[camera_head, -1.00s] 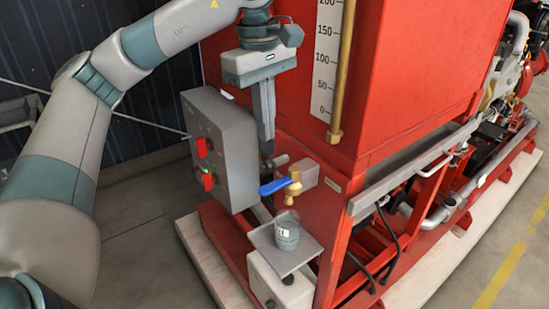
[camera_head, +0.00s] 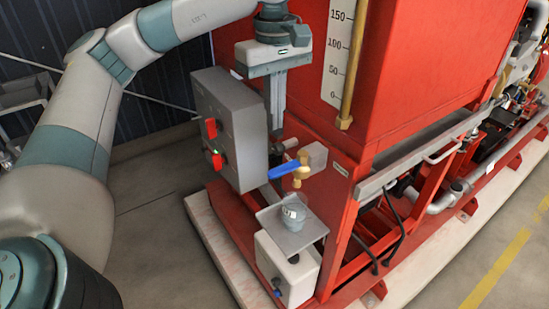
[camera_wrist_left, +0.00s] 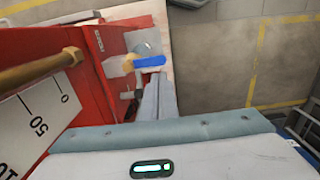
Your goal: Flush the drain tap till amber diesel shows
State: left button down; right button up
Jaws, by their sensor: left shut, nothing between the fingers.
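The brass drain tap (camera_head: 302,172) sticks out from the red tank base at the centre of the head view. Its blue lever (camera_head: 282,171) points left. My left gripper (camera_head: 277,138), shut and empty, points down just above and left of the lever, apparently apart from it. In the left wrist view its fingers (camera_wrist_left: 160,85) end just short of the blue lever (camera_wrist_left: 150,61), with the brass tap (camera_wrist_left: 128,63) beside it. A clear cup (camera_head: 293,213) stands upright on a small grey tray (camera_head: 267,222) below the tap. Its contents' colour is unclear; no stream shows.
A grey control box (camera_head: 232,130) with red switches stands close left of my gripper. A level gauge (camera_head: 340,50) with a brass tube runs down the red tank (camera_head: 410,70). A white box (camera_head: 290,272) sits below the tray. Floor at left is clear.

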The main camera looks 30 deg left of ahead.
aim_at(274, 172)
pick_arm(q)
notch_tip(274, 172, down, 11)
jog(key=p, duration=0.4)
jog(key=shift+f+p, duration=0.1)
jog(key=shift+p, duration=0.3)
jog(key=shift+f, duration=0.45)
